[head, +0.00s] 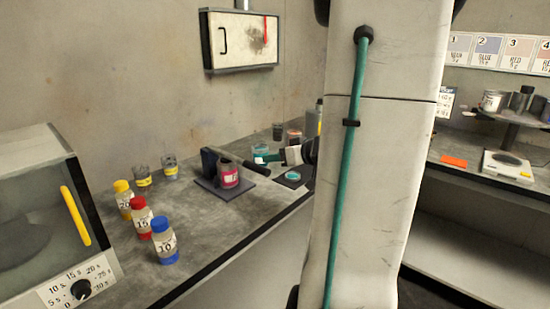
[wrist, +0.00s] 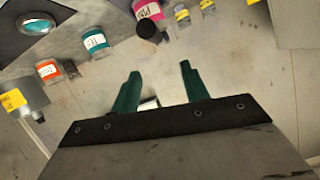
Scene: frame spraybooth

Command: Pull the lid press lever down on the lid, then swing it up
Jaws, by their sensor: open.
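The lid press (head: 209,162) stands on a dark base plate on the bench, with a can with a pink label (head: 228,178) on it. A dark lever (head: 240,158) reaches out to the right above the can, sloping slightly down. In the wrist view a round black end (wrist: 147,29), probably the lever's, shows in front of the pink-labelled can (wrist: 146,9). My gripper (head: 256,159) is open and empty, just right of the lever end. In the wrist view the gripper (wrist: 158,68) has its teal fingers apart, with the black end beyond them. Whether the lid is seated is unclear.
A teal lid (head: 293,175) lies on a dark mat right of the press. A teal-labelled jar (head: 260,153) stands close behind my gripper. Capped bottles (head: 163,240) stand at the front left, beside an oven-like box (head: 40,220). My arm hides part of the bench.

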